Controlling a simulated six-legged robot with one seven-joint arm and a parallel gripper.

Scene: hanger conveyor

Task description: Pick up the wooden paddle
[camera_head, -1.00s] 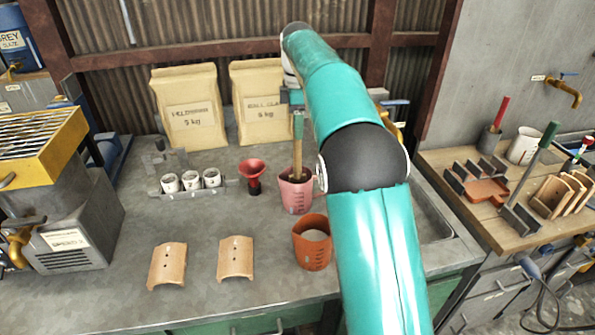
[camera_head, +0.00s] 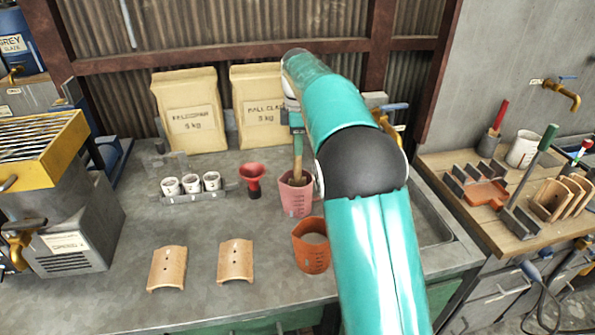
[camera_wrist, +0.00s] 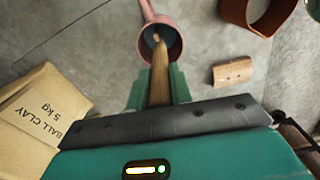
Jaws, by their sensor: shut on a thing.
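The wooden paddle (camera_head: 297,172) stands nearly upright in the pink jug (camera_head: 295,199), with its lower end inside the jug. In the wrist view the paddle (camera_wrist: 160,72) runs from between my fingers down into the round mouth of the jug (camera_wrist: 174,47). My gripper (camera_head: 297,143) is above the jug, its green fingers shut on the paddle's upper part. The fingers also show in the wrist view (camera_wrist: 158,90), one on each side of the paddle. The paddle's lower tip is hidden in the jug.
An orange jug (camera_head: 312,257) stands just in front of the pink one. A red funnel (camera_head: 252,177) and small white cups (camera_head: 191,184) stand to the left. Clay bags (camera_head: 191,115) stand behind. Two curved tan pieces (camera_head: 235,261) lie in front. A sink edge (camera_head: 440,232) is at right.

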